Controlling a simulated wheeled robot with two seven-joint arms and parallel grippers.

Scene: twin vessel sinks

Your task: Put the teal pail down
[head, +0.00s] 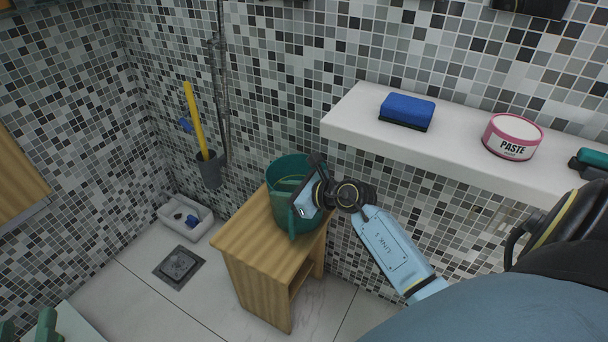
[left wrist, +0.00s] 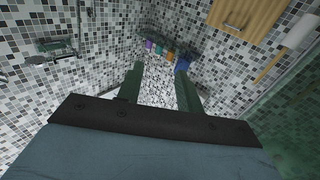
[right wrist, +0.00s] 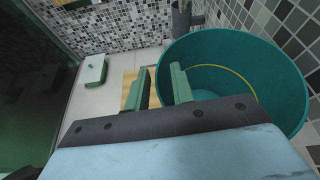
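The teal pail (head: 281,172) is upright and appears to rest on the wooden stool (head: 245,240); its base is partly hidden by my right gripper. In the right wrist view the pail's open mouth (right wrist: 270,75) fills the right side. My right gripper (head: 291,199) is at the pail's near rim. Its green fingers (right wrist: 161,72) stand apart on either side of the rim, one inside and one outside, with a visible gap. My left gripper (left wrist: 159,72) is open and empty, away from the pail; its fingers show at the head view's lower left corner.
A white shelf (head: 350,122) holds a blue sponge (head: 407,108) and a pink paste tub (head: 512,137). A white caddy (head: 185,219) and a drain (head: 179,266) lie on the floor left of the stool. A yellow-handled brush (head: 195,115) stands in a grey wall holder.

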